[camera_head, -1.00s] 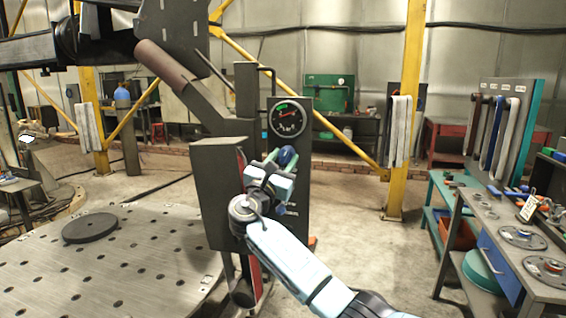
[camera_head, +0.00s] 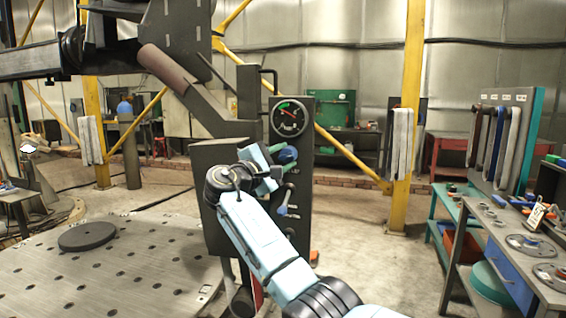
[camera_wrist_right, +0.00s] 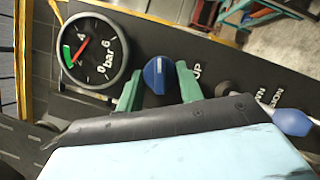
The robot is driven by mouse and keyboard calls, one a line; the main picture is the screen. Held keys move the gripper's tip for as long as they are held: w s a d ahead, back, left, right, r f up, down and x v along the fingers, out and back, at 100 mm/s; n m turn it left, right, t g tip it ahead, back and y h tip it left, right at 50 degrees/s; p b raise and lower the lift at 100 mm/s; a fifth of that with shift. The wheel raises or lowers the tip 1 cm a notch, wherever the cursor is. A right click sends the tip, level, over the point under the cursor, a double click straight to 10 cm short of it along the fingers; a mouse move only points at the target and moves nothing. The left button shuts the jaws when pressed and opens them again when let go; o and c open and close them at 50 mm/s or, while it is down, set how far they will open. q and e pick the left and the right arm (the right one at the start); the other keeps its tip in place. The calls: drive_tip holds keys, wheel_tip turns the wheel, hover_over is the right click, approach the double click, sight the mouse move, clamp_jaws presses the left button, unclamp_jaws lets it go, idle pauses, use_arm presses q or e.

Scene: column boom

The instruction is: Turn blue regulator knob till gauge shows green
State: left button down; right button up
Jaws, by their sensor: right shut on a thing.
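The blue regulator knob (camera_wrist_right: 158,75) sits on the dark panel face, with a lighter line across it; it also shows in the head view (camera_head: 288,154). My right gripper (camera_wrist_right: 160,80) has one green finger on each side of the knob and is shut on it. The round gauge (camera_wrist_right: 92,50) above the knob has a white scale, a green band and a red needle. The needle lies beside the green band; its exact reading is hard to tell. In the head view the gauge (camera_head: 289,118) is small but unobstructed. My left gripper is out of view.
A blue-tipped lever (camera_wrist_right: 292,122) sticks out beside the knob, near printed lettering. A perforated metal table (camera_head: 140,270) with a dark disc (camera_head: 88,236) is at left. A workbench (camera_head: 500,235) with parts is at right. Open floor lies between panel and bench.

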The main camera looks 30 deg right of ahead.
drive_tip(key=shift+r+m+g+y, duration=0.15)
drive_tip(key=shift+m+g+y, duration=0.15)
drive_tip(key=shift+m, duration=0.7)
drive_tip(key=shift+r+m+g+y+p, duration=0.1)
drive_tip(key=shift+m+g+y+p, duration=0.25)
drive_tip(key=shift+m, duration=0.85)
drive_tip(key=shift+m+y, duration=0.45)
drive_tip(key=shift+m, duration=0.25)
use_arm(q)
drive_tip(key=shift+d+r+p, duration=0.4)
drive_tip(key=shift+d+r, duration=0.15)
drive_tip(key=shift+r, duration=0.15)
use_arm(e)
drive_tip(key=shift+m, duration=0.4)
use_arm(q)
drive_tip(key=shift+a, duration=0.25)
use_arm(e)
drive_tip(key=o, duration=1)
